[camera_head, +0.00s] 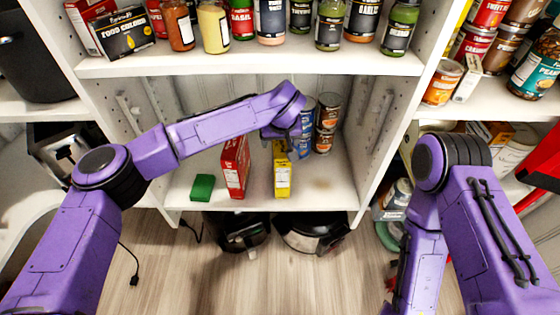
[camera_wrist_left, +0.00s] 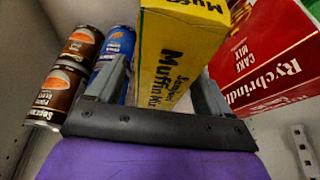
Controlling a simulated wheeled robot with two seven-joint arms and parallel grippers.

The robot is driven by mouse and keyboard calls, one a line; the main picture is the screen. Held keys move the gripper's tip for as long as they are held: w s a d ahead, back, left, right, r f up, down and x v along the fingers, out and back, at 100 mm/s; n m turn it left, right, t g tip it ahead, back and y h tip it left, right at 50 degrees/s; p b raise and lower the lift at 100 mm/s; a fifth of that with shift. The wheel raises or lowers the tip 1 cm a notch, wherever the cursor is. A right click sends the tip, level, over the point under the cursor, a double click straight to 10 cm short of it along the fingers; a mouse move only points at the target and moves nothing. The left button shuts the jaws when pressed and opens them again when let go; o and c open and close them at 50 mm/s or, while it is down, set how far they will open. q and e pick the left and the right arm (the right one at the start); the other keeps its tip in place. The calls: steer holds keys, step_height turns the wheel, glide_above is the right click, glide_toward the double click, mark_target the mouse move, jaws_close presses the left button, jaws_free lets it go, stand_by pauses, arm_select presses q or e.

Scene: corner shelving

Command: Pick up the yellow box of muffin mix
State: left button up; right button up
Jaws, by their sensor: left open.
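The yellow box of muffin mix (camera_head: 282,178) stands upright near the front of the middle shelf (camera_head: 330,194). My left gripper (camera_head: 283,138) is at the upper part of the box, with its fingers partly hidden by my wrist in the head view. In the left wrist view, the yellow box (camera_wrist_left: 178,50) lies between the two fingers of the open left gripper (camera_wrist_left: 160,80). I cannot tell whether either finger touches it. My right arm hangs at the right, and its gripper is not visible.
A red cake mix box (camera_head: 235,167) stands close to the left of the yellow box in the head view. A green box (camera_head: 202,187) lies farther left. Stacked cans (camera_head: 326,125) stand behind at right. The upper shelf (camera_head: 250,64) is overhead.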

arm_select(q)
steer(key=shift+f, duration=0.15)
stand_by(0.3)
jaws_close()
